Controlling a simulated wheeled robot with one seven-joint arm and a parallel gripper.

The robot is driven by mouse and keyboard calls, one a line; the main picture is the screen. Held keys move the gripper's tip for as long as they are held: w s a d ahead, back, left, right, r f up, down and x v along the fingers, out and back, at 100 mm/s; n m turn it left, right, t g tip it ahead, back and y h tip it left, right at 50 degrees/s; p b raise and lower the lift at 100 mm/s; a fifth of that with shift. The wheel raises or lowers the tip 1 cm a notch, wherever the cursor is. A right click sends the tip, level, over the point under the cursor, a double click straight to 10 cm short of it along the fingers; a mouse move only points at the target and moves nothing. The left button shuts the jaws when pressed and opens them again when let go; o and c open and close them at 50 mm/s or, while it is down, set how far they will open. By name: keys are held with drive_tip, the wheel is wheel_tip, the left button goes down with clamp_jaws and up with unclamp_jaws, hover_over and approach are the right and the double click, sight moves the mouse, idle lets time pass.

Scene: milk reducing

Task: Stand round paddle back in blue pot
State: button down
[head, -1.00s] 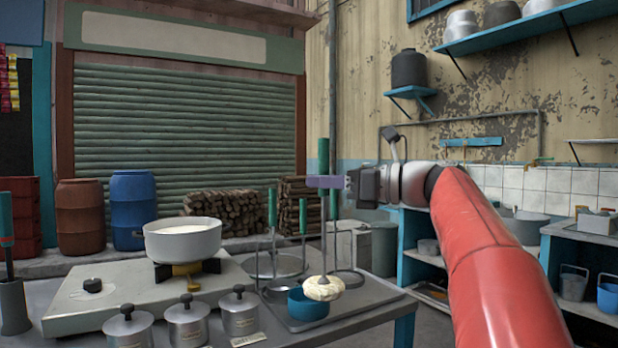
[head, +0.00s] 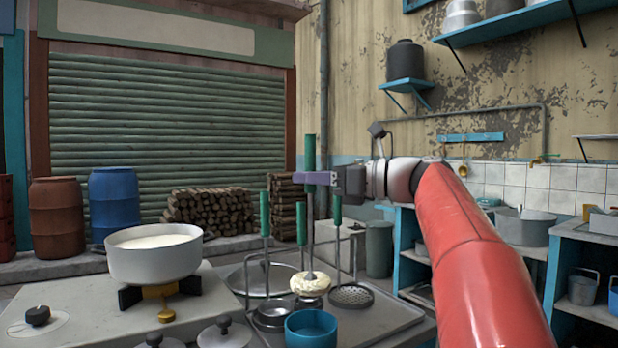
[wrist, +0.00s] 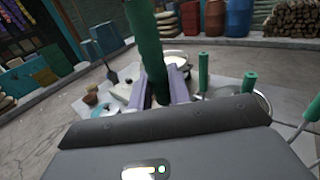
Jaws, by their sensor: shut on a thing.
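The round paddle has a green handle (head: 309,152), a thin rod and a round end coated in a cream-coloured mass (head: 310,284). My gripper (head: 313,178), with purple fingers, is shut on the lower handle, and the paddle hangs about upright. In the wrist view the handle (wrist: 148,45) rises between the fingers. The blue pot (head: 311,330) stands on the grey tray at the front, its base cut off by the frame edge. The coated end appears just above the pot's rim; I cannot tell how far behind the pot it is.
Green-handled utensils (head: 264,213) stand close around the paddle; one ends in a perforated skimmer (head: 350,295). A white pan of milk (head: 155,252) sits on the stove (head: 85,315) at left. Lidded canisters (head: 224,333) are at the front. The tray's right side (head: 392,318) is clear.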

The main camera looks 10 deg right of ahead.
drive_tip(key=shift+s+f+b, duration=0.1)
drive_tip(key=shift+f+b, duration=3.95)
drive_tip(key=shift+f, duration=0.8)
drive_tip(key=c, duration=1.2)
unclamp_jaws()
drive_tip(key=v, duration=0.7)
drive_tip(key=shift+s+d+p, duration=0.2)
drive_tip(key=shift+d+p, duration=0.15)
drive_tip(key=shift+d, duration=0.1)
